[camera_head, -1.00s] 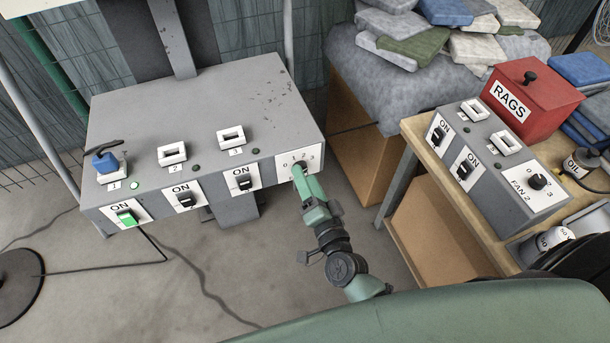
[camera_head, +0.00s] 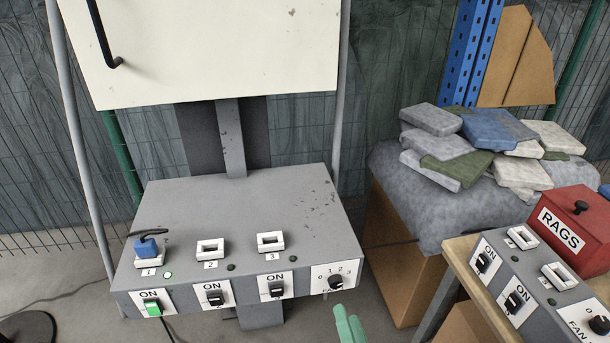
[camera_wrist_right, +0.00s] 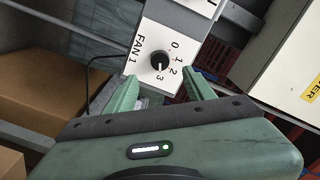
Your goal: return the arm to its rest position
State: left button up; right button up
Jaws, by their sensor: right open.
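My right gripper (camera_head: 349,325) shows at the bottom of the head view, just below the front edge of the grey control box (camera_head: 255,205). It also shows in the right wrist view (camera_wrist_right: 160,90), with its two green fingers spread and nothing between them. The FAN 1 knob (camera_wrist_right: 160,62) is beyond the fingertips, apart from them. The knob (camera_head: 335,282) also shows on the box's front right in the head view. My left gripper is out of view.
A blue plug (camera_head: 146,246) sits in socket 1, above a lit green switch (camera_head: 153,308). A second control box (camera_head: 545,290) and a red RAGS box (camera_head: 572,228) stand on a bench at right. Folded cloths (camera_head: 470,150) are piled behind.

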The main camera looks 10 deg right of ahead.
jog(key=s+f+n+g+y, duration=0.1)
jog(key=s+f+n+g, duration=0.25)
jog(key=f, duration=0.65)
jog(key=s+f+n+g, duration=0.2)
jog(key=s+f, duration=0.2)
jog(key=f, duration=0.6)
jog(key=s+f+n+g+y, duration=0.1)
jog(key=s+f+n+g, duration=0.25)
jog(key=f, duration=0.65)
jog(key=s+d+f+n+g+h, duration=0.1)
jog(key=s+d+f+g, duration=0.1)
jog(key=s+f, duration=0.3)
jog(key=s+d+f+n+g, duration=0.2)
jog(key=s+d+f+g, duration=0.1)
jog(key=s, duration=0.7)
jog(key=s+d+f+n+g+h+p, duration=0.1)
jog(key=s+d+f+g, duration=0.2)
jog(key=s+f, duration=0.3)
jog(key=shift+s+f+h, duration=0.3)
jog(key=shift+s+f, duration=0.05)
jog(key=shift+s, duration=0.85)
